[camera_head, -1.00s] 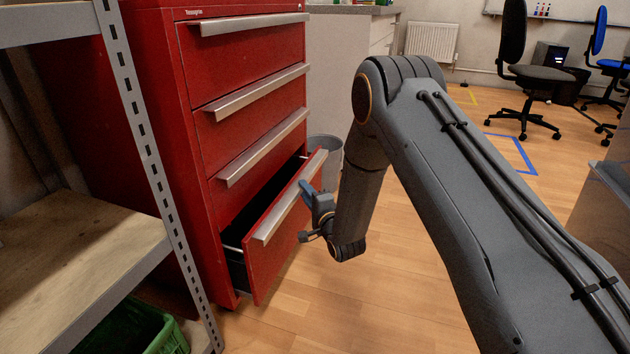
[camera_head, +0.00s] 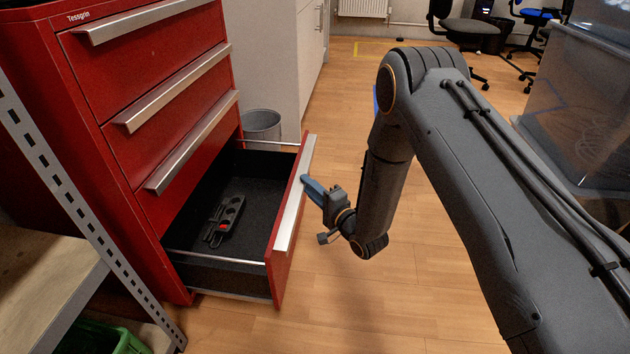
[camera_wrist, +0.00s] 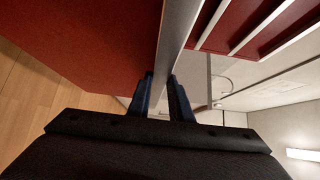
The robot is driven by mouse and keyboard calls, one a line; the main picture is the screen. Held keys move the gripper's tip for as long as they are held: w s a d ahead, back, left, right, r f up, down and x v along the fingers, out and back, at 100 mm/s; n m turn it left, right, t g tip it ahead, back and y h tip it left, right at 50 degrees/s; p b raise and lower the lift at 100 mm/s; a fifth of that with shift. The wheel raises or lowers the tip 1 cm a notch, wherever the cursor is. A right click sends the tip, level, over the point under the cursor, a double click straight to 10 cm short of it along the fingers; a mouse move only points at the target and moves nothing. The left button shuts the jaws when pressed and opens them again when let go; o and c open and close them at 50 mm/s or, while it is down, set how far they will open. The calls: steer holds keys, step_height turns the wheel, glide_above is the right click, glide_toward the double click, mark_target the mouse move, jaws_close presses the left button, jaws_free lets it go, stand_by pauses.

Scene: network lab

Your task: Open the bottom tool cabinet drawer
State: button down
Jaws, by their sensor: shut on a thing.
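The red tool cabinet (camera_head: 150,120) stands at the left in the head view. Its bottom drawer (camera_head: 281,262) is pulled far out, and its dark inside shows. A dark tool-like object with several round holes (camera_head: 228,216) lies in the drawer. My gripper (camera_head: 308,185) is at the silver handle (camera_head: 291,212) along the top of the drawer front. In the wrist view, the blue fingers (camera_wrist: 161,92) are shut on this handle strip (camera_wrist: 180,45). The exact contact is partly hidden by the fingers.
The upper drawers (camera_head: 150,60) are shut. A grey bin (camera_head: 262,125) stands behind the open drawer. A metal shelf (camera_head: 40,290) with a green crate (camera_head: 100,338) is at the near left. A clear container (camera_head: 575,110) is at the right. The floor in front of the drawer is free.

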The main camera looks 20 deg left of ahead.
steer(key=shift+s+d+f, duration=0.2)
steer(key=shift+f, duration=0.15)
steer(key=c, duration=1.7)
jaws_free()
steer(key=shift+w+r, duration=0.15)
steer(key=shift+p+v, duration=1.1)
steer(key=shift+v, duration=2.9)
